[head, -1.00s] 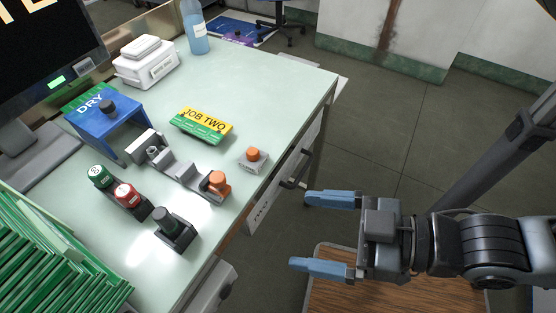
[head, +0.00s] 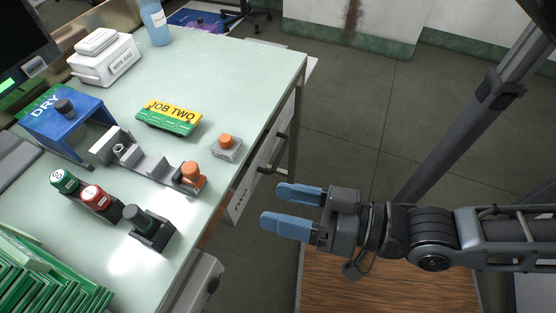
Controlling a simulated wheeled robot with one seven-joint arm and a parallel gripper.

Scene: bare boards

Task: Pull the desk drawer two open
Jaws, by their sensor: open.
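The desk (head: 250,75) has a pale green top and a drawer front along its right side. The white drawer front (head: 239,201) carries a dark bar handle (head: 274,165) and a label; its number is not legible from here. A second pale front (head: 200,285) shows lower down near the bottom edge. My gripper (head: 277,208) has two blue fingers, open and empty, pointing left toward the drawer side. The fingertips are just below and right of the handle in the picture, apparently apart from it.
On the desk stand a yellow and green "JOB TWO" block (head: 169,116), a blue "DRY" stand (head: 60,119), an orange-knobbed box (head: 226,147), grey fixtures and green boards (head: 40,280). A wooden surface (head: 390,280) lies below my arm.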

